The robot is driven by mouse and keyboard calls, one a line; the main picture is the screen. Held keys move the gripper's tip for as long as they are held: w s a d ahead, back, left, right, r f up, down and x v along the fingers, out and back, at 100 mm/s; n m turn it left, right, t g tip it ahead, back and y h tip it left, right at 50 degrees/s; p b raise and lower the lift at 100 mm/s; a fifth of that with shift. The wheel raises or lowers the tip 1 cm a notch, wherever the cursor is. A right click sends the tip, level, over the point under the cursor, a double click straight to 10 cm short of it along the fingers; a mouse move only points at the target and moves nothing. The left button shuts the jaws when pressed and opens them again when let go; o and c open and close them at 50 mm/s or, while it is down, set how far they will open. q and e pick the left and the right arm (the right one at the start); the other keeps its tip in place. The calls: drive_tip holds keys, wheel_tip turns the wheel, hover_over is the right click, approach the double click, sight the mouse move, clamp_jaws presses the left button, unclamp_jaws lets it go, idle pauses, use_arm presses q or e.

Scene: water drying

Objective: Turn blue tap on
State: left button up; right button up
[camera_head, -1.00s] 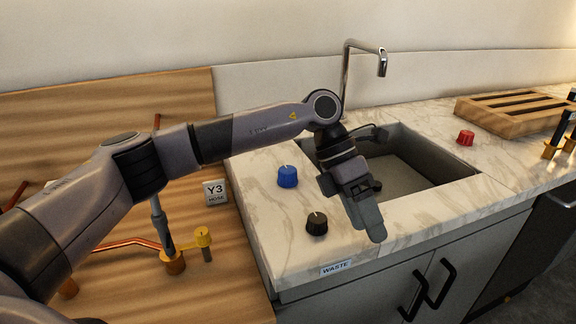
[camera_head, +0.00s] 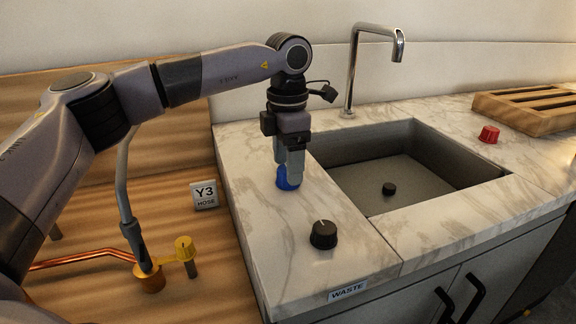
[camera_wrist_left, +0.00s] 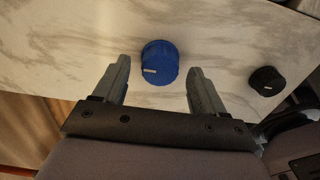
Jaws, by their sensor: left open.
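The blue tap (camera_head: 285,181) is a round knob with a pale mark, on the marble counter left of the sink. In the head view it is partly hidden by my left gripper (camera_head: 290,173), which points down over it. In the left wrist view the blue tap (camera_wrist_left: 159,62) lies ahead of my left gripper (camera_wrist_left: 157,75), between its two spread fingers, with gaps on both sides. The gripper is open and holds nothing. My right gripper is not in view.
A black knob (camera_head: 323,235) stands in front of the blue tap, and a red knob (camera_head: 489,133) right of the sink (camera_head: 400,165). A tall metal faucet (camera_head: 352,70) rises behind the sink. A yellow valve (camera_head: 185,249) and copper pipe are at left. A wooden rack (camera_head: 530,120) lies at right.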

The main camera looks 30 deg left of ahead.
use_arm(q)
drive_tip(key=shift+f, duration=0.6)
drive_tip(key=shift+c, duration=0.3)
drive_tip(key=c, duration=1)
